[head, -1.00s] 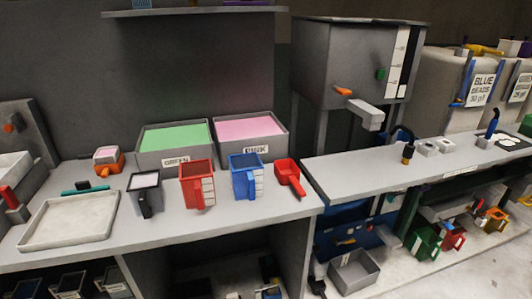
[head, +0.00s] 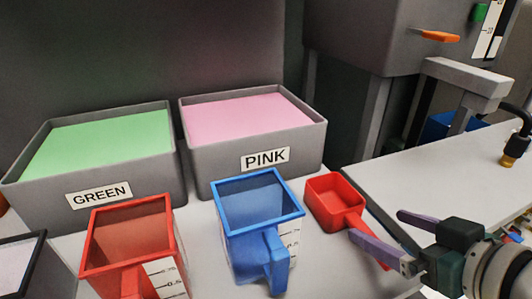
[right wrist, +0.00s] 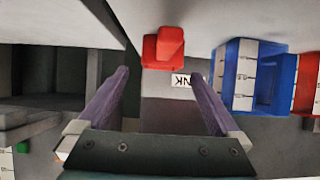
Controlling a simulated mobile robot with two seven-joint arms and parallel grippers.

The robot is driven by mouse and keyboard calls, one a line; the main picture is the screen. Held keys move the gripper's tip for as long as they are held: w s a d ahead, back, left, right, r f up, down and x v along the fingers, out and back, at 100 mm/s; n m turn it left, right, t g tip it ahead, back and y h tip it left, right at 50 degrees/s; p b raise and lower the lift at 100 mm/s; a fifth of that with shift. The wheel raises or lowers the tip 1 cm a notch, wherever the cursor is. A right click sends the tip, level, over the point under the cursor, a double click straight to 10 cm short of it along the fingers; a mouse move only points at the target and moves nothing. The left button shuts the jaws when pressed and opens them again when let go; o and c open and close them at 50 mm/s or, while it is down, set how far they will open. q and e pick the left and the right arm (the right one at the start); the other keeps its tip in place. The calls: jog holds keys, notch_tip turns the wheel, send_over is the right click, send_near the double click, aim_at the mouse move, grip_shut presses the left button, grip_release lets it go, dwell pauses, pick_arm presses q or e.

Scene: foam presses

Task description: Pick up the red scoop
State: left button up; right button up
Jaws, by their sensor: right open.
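The red scoop (head: 333,197) stands on the bench right of the blue jug, its handle pointing toward the front right. My right gripper (head: 376,225) reaches in from the right, with its purple fingers spread open. One finger overlaps the scoop's handle in the head view; I cannot tell whether they touch. In the right wrist view the scoop (right wrist: 163,48) lies ahead, between and beyond the open fingertips (right wrist: 160,76). Nothing is held. My left gripper is out of view.
The blue jug (head: 258,215) stands close left of the scoop, with a red jug (head: 130,245) further left. The GREEN bin (head: 100,190) and PINK bin (head: 255,158) stand behind. A grey bench (head: 440,170) extends right, with a hopper (head: 380,30) above it.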

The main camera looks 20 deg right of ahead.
aim_at(353, 216)
jog(key=shift+f+b+x, duration=0.2)
jog(key=shift+b+x, duration=0.1)
jog(key=shift+x, duration=0.85)
jog(key=x, duration=0.1)
jog(key=b+x, duration=0.1)
jog(key=x, duration=0.3)
jog(key=shift+s+a+f, duration=0.15)
jog(key=shift+a, duration=0.2)
jog(key=shift+w+f+b, duration=0.2)
jog(key=shift+w+b, duration=0.15)
jog(key=shift+w, duration=0.15)
jog(key=c, duration=1)
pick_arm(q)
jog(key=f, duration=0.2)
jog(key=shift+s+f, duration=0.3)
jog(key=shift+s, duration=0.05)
pick_arm(e)
jog(key=shift+c, duration=0.4)
jog(key=shift+r, duration=0.2)
